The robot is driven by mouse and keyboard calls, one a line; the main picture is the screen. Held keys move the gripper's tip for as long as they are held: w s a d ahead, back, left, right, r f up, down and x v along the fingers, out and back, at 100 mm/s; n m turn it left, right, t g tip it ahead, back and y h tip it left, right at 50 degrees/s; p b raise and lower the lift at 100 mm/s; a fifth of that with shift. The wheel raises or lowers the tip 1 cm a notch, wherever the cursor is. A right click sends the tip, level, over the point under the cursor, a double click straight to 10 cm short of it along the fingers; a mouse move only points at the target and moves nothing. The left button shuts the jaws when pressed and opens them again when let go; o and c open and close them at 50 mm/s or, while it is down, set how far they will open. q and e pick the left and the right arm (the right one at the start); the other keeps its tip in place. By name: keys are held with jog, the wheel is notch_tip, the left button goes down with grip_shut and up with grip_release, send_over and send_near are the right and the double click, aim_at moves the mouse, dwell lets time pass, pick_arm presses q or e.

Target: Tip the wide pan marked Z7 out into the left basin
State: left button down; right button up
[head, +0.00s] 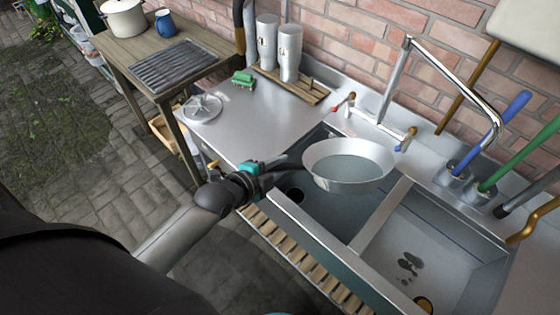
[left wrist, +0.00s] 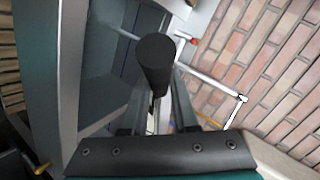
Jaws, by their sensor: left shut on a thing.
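A wide, shallow metal pan (head: 348,178) is held over the left basin (head: 328,213). It looks roughly level, with a smooth grey-blue surface inside; I cannot tell whether that is liquid or the bare bottom. No Z7 mark is readable. My left gripper (head: 280,168) comes in from the left and is shut on the pan's dark handle. In the left wrist view the handle's round black end (left wrist: 155,60) stands between the two fingers. My right gripper does not show.
The right basin (head: 415,245) has dark spots on its floor, beyond a divider (head: 382,215). A tap (head: 440,70) arches behind. Brushes with blue and green handles (head: 515,155) stand at right. The steel drainboard (head: 255,125) left of the basins is mostly clear, with metal canisters (head: 290,55) behind.

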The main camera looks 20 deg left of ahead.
pick_arm(q)
jog(key=shift+w+a+n+g+h+p, duration=0.2)
jog(key=shift+w+n+g+h+p, duration=0.2)
jog(key=shift+n+g, duration=0.45)
jog(key=shift+w+a+f+n+g+h+b, duration=0.1)
jog(key=shift+f+n+g+h+b, duration=0.2)
jog(key=shift+n+g+h, duration=0.45)
jog(key=shift+w+a+f+n+g+h+b, duration=0.15)
jog(key=shift+f+n+g+h, duration=0.2)
jog(key=shift+g, duration=0.8)
jog(key=shift+w+d+f+n+g+h+b, duration=0.1)
jog(key=shift+f+n+g+h+b, duration=0.2)
jog(key=shift+g+h, duration=0.5)
jog(key=shift+r, duration=0.1)
